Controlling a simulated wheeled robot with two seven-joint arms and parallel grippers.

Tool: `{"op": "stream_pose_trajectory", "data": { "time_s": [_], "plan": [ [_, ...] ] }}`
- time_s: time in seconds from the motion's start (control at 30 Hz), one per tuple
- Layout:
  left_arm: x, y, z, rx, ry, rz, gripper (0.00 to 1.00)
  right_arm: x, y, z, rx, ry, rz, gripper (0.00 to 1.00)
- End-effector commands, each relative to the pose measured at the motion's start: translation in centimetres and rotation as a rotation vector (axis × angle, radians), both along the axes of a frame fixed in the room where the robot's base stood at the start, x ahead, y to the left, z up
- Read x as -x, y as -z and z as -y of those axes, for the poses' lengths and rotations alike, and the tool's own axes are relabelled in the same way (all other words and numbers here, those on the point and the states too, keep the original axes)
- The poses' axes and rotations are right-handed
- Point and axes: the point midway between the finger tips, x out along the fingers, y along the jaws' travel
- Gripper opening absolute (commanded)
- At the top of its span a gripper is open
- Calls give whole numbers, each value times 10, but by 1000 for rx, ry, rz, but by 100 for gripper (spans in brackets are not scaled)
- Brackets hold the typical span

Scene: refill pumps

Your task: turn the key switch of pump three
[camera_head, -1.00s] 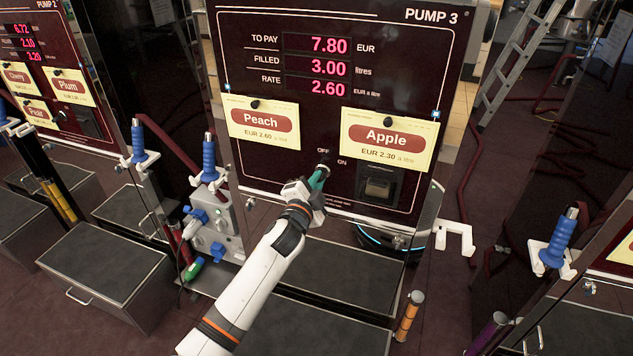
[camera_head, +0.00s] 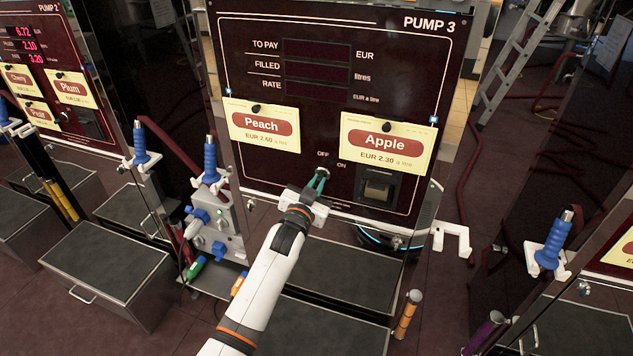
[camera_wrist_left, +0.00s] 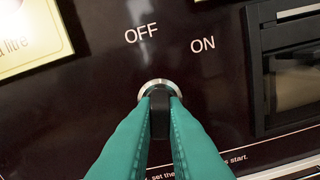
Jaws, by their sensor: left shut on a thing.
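Pump three (camera_head: 335,110) is a dark red panel with its price displays (camera_head: 317,70) dark. Its key switch (camera_head: 322,169) sits under the OFF mark, with ON to the upper right. In the left wrist view the switch shows as a silver ring with a black key (camera_wrist_left: 159,118) in it. My left gripper (camera_head: 317,184) has its green fingers shut on the key; they also show in the left wrist view (camera_wrist_left: 160,104) on both sides of it. The key lines up roughly with OFF. The fingers hide part of it. My right gripper is not in view.
A Peach card (camera_head: 263,130) and an Apple card (camera_head: 388,143) are pinned either side above the switch. A black slot unit (camera_head: 377,190) is close on the right. Blue-handled nozzles (camera_head: 210,160) hang at the left. Grey boxes (camera_head: 110,270) stand below.

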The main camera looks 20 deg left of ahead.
Motion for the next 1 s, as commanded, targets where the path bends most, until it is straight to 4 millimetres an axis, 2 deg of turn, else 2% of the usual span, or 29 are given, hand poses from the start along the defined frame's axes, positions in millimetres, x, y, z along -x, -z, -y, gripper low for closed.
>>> {"op": "stream_pose_trajectory", "data": {
  "time_s": [0.4,1.0],
  "plan": [
    [0,1,0,231,0,-11,0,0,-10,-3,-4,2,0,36],
    [0,2,0,279,0,-14,0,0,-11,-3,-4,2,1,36]
  ]
}}
